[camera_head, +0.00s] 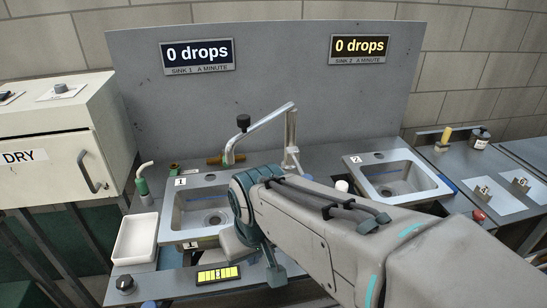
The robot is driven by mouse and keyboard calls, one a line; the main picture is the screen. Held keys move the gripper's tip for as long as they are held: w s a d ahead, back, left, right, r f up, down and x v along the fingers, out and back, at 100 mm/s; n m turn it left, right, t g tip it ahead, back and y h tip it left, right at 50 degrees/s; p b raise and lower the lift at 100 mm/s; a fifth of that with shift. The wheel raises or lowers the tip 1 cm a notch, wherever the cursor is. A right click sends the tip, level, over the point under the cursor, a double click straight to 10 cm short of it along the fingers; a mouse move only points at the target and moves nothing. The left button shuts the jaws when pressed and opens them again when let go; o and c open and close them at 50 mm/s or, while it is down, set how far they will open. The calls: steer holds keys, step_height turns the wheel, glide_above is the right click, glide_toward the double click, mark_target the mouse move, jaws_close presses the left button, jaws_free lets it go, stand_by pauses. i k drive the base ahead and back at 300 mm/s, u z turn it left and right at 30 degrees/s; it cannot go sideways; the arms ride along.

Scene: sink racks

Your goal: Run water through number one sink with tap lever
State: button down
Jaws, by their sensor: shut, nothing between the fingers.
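Sink one (178,235) is a metal basin left of centre, marked 1, with a drain in its floor. The metal tap (291,140) stands at its back right, its spout reaching left over the basin. A black-knobbed lever (243,122) stands up near the spout's outer end. The sign for sink 1 (197,55) reads 0 drops, and no water stream shows. My gripper (275,275) is shut and empty, low at the bench front beside sink one, well apart from the lever. My arm hides the basin's right side.
Sink two (395,178) lies to the right; its sign (359,48) reads 0 drops. A white tray (136,238), a black knob (124,283) and a yellow-black striped plate (218,274) are by the left front. A DRY cabinet (50,140) stands left. A grey panel (290,95) closes the back.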

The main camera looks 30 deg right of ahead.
mark_target(308, 176)
steer(key=k, duration=1)
steer(key=z, duration=1.8)
steer(key=i, duration=0.85)
steer(key=u, duration=1.7)
steer(key=i, duration=0.45)
steer(key=z, duration=0.1)
